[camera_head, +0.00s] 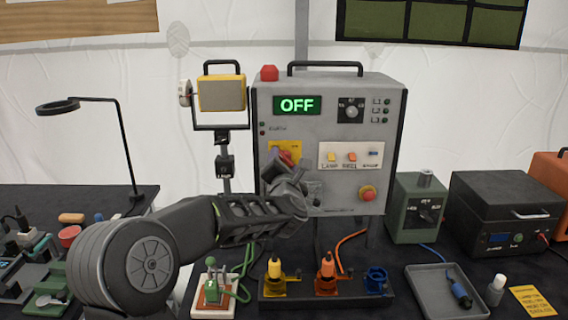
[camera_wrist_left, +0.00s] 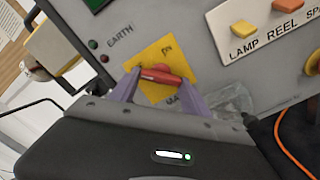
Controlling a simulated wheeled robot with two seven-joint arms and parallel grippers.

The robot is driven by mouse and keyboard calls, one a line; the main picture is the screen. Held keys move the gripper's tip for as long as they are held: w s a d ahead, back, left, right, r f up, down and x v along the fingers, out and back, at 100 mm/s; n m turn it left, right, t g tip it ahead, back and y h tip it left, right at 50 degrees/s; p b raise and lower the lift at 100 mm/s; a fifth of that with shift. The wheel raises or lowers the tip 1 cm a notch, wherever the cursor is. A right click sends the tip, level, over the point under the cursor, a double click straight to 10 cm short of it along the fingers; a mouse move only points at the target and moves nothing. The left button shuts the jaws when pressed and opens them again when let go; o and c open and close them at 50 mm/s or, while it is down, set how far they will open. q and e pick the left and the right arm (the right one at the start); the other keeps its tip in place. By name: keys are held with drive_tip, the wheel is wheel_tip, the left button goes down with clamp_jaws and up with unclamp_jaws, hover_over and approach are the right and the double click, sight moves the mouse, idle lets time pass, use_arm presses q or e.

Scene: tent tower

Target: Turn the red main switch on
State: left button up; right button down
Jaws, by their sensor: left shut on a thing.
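The red main switch (camera_wrist_left: 160,75) sits on a yellow plate (camera_wrist_left: 155,52) on the grey control box (camera_head: 385,150). In the head view the switch (camera_head: 287,157) is partly hidden by my left gripper (camera_head: 281,161). In the left wrist view the two purple fingers of my left gripper (camera_wrist_left: 160,84) are shut on the red switch handle, one at each end. The handle lies roughly across the plate in that view. The green display (camera_head: 297,105) on the box reads OFF. My right gripper is not in view.
A white panel (camera_head: 351,156) with LAMP and REEL switches and a red-orange knob (camera_head: 367,194) are right of the gripper. A rack (camera_head: 300,286) with coloured connectors stands below. A grey tray (camera_head: 447,304) and a green box (camera_head: 417,208) are at the right.

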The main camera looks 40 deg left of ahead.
use_arm(q)
drive_tip(key=shift+c, duration=0.9)
